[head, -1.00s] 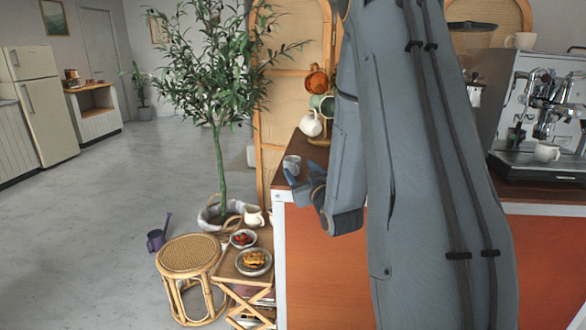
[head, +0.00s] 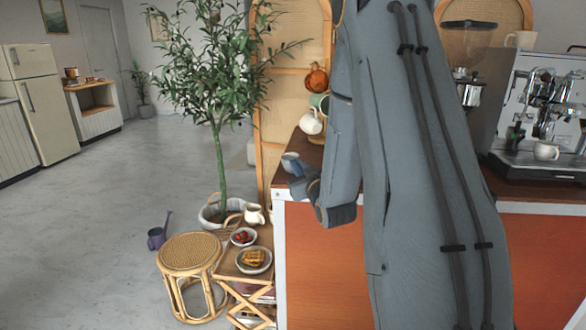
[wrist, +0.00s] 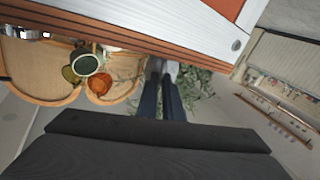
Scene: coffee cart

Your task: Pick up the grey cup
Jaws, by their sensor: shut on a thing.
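The grey cup (head: 289,156) is at the left end of the wooden counter top in the head view, small and mostly covered by the blue-grey fingers. My gripper (head: 292,167) is at the cup, shut on it. In the wrist view the two dark fingers of my gripper (wrist: 162,75) point away with a narrow gap and pale grey at their tips. The cup's outline is not clear there. I cannot tell whether the cup still touches the counter.
A mug rack behind holds an orange mug (head: 316,77), a green mug (head: 320,103) and a white mug (head: 310,122). An espresso machine (head: 540,110) stands at the right. A potted tree (head: 218,165), a rattan stool (head: 190,252) and a side table with plates stand left of the counter.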

